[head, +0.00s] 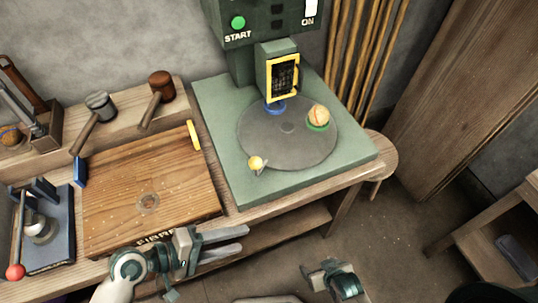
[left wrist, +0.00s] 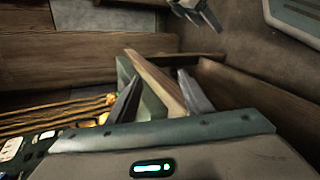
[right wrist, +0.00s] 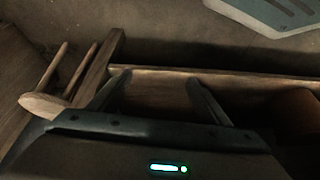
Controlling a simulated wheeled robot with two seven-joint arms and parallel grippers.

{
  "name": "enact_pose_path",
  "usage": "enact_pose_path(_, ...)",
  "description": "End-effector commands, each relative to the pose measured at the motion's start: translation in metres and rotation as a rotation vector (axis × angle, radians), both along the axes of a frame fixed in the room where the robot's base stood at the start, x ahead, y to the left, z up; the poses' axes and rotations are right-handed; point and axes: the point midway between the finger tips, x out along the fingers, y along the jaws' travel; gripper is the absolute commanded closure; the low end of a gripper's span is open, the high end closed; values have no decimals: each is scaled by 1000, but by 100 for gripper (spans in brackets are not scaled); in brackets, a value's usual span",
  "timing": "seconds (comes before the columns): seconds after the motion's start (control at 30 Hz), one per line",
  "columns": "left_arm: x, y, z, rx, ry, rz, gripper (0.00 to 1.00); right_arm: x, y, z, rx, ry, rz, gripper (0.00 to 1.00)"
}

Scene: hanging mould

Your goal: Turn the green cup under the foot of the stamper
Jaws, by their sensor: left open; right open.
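The green cup (head: 318,127) sits near the right edge of a grey round plate (head: 290,148), with an orange-and-cream ball (head: 318,114) in it. The green stamper (head: 242,66) stands behind the plate; its yellow-framed head (head: 282,78) overhangs the plate's back. A blue round piece (head: 275,108) is directly below the head; I cannot tell whether it is a cup or the foot. A yellow knob (head: 256,163) is at the plate's front left edge. My left gripper (head: 246,241) is open and empty, in front of the bench. My right gripper (head: 335,276) is open, low and further right.
A wooden board (head: 150,190) lies left of the stamper, with mallets (head: 160,88) behind it and a red-knobbed lever device (head: 45,235) at far left. A yellow bar (head: 194,135) lies by the board's right edge. Tall poles (head: 365,50) stand behind right.

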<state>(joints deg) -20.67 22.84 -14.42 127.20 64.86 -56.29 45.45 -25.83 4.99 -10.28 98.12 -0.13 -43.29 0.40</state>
Motion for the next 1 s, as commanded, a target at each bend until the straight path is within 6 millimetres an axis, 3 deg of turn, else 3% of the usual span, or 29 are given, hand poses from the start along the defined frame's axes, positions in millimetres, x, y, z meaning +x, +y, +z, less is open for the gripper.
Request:
enact_pose_path(0.2,31,3,41,-362,321,141,54,-7,10,-59,21,-53,11,29)
enact_pose_path(0.43,76,29,69,-684,686,305,54,-22,17,-105,42,-110,23,29)
enact_pose_path(0.63,100,46,78,-828,861,388,54,-31,19,-121,53,-137,28,29)
enact_pose_path(1.0,104,49,79,-852,889,401,54,-32,19,-123,54,-143,30,29)
